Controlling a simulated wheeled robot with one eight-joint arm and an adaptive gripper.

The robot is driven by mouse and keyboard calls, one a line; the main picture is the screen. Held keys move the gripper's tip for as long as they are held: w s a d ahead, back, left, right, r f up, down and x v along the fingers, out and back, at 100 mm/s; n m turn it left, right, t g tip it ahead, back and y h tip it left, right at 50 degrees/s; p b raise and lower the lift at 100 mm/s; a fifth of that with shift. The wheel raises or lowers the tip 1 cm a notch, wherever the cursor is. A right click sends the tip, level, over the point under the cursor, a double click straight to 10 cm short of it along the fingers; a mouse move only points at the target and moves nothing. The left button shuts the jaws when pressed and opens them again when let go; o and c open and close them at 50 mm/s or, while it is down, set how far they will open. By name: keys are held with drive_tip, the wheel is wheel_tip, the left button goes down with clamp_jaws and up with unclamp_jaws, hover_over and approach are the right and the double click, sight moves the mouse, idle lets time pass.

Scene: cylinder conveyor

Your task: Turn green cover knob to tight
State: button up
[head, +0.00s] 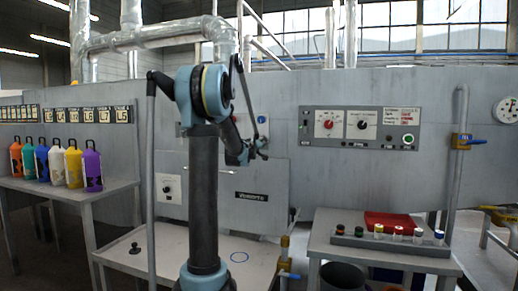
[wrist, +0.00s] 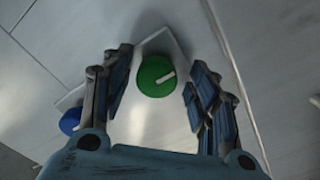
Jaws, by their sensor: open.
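The green cover knob (wrist: 155,76) is round with a white pointer mark, which points right and slightly up in the wrist view. It sits on a pale square-edged plate (wrist: 178,48). My gripper (wrist: 157,74) is open, with one finger left of the knob and one right of it; I cannot tell whether either touches it. A blue knob (wrist: 70,120) is lower left on the same plate, partly hidden by my gripper. In the head view my gripper (head: 257,150) is at the grey machine's front, and the green cover knob is hidden behind my arm.
The grey machine wall (head: 380,85) stands close in front. A control panel (head: 360,128) with red and black dials is to the right. A bench (head: 390,258) with a red tray (head: 392,221) stands below it. Colored bottles (head: 73,166) stand on a left table.

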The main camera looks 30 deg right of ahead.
drive_tip(key=v, duration=1.2)
drive_tip(key=shift+w, duration=0.15)
drive_tip(key=shift+a, duration=0.1)
drive_tip(key=s+a+m, duration=0.4)
drive_tip(key=m, duration=1.2)
drive_tip(key=x, duration=1.7)
drive_tip(key=shift+m, duration=0.3)
drive_tip(key=shift+w+r, duration=0.1)
drive_tip(key=c, duration=1.1)
